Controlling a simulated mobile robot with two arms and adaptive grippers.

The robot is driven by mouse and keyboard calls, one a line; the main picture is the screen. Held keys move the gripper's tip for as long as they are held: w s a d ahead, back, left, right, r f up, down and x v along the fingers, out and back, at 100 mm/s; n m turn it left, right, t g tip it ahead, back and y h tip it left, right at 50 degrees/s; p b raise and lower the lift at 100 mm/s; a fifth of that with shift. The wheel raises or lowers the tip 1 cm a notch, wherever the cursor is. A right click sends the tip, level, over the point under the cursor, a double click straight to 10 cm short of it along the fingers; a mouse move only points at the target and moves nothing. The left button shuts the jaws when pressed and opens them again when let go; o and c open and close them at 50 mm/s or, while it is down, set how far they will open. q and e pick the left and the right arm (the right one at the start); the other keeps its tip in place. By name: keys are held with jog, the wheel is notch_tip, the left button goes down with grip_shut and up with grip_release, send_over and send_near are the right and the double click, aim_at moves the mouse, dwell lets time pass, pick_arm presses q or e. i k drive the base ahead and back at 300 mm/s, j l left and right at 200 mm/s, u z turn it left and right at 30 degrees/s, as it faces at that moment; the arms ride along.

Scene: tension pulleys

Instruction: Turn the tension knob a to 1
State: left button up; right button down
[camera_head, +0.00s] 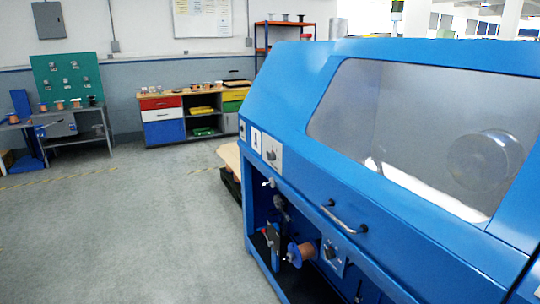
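A large blue machine (310,177) fills the right half of the head view. A dark knob (271,155) sits on a light plate on its front, left of the window. A second dark knob (330,252) sits on a plate in the lower open bay, beside a copper-coloured spool (306,250). I cannot read any labels, so I cannot tell which knob is tension knob a or what it is set to. Neither of my grippers is in view.
The machine has a metal handle (343,219) under its large window (400,130). Small pulleys and a spool fill the open bay. A coloured workbench (163,132) and a grey table (75,137) stand at the back. The grey floor (130,235) at left is clear.

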aim_at(271, 156)
jog(key=i+j+z, duration=0.2)
jog(key=i, duration=0.25)
jog(key=i+j+z, duration=0.15)
jog(key=i, duration=0.25)
jog(key=i+j+z, duration=0.2)
jog(key=i+j, duration=0.15)
jog(key=i, duration=0.05)
